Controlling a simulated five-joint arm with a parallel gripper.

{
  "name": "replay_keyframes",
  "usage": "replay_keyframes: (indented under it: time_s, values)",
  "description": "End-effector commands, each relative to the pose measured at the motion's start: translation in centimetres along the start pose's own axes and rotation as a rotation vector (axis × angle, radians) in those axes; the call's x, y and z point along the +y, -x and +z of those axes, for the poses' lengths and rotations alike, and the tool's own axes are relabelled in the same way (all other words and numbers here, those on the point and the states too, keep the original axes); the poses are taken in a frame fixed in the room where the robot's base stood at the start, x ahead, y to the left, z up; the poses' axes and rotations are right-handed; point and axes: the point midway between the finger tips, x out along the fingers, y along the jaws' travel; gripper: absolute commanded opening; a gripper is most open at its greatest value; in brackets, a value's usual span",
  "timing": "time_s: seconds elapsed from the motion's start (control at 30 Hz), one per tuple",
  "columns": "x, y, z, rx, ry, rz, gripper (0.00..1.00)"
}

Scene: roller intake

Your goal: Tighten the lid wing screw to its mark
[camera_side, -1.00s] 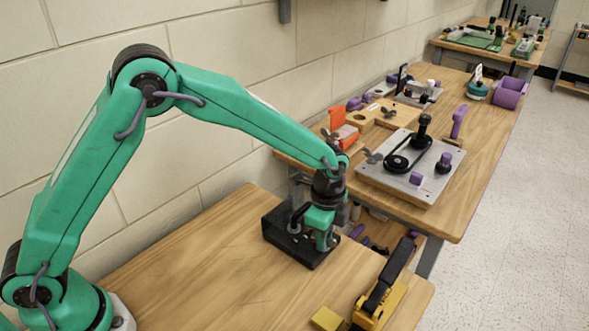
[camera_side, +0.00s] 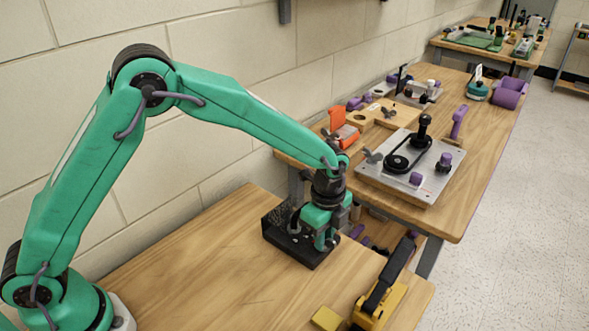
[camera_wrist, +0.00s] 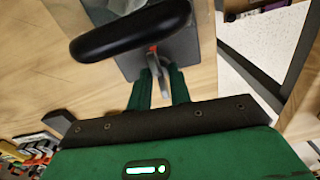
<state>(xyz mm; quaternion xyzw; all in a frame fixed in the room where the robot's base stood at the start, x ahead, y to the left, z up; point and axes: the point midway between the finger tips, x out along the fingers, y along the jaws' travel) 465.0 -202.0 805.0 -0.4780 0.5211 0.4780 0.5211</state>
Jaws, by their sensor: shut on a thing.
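The dark intake block (camera_side: 308,258) stands on the near wooden table in the side view. My gripper (camera_side: 325,243) points down at its right part. In the wrist view, my gripper's green fingers (camera_wrist: 158,90) are closed around a thin grey metal piece, which looks like the wing screw (camera_wrist: 156,65). A small red patch (camera_wrist: 152,47), possibly the mark, shows at its far end. Whether the screw lines up with it cannot be told. The fingers hide part of the screw, and in the side view my gripper hides it.
A black rounded bar (camera_wrist: 130,32) crosses the wrist view close to the fingers. A yellow and black tool (camera_side: 382,295) and a yellow block (camera_side: 327,318) lie to the right front. A plate with a belt and knobs (camera_side: 430,185) sits on the farther table. Bare wood lies left of the block.

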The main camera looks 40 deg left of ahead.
Motion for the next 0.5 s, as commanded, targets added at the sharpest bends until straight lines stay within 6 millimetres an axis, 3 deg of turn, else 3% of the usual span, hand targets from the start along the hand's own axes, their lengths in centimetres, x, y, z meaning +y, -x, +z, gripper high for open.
replay_keyframes:
  time_s: [0.1,0.13,0.17,0.5]
  values:
    - [-0.01,-0.03,-0.03,0.0,0.0,-0.001,0.0]
    - [-0.01,-0.03,-0.03,0.0,0.0,-0.001,0.26]
    - [-0.01,-0.04,-0.03,0.0,0.001,-0.001,0.32]
    - [-0.01,0.07,-0.01,0.0,0.002,0.0,0.33]
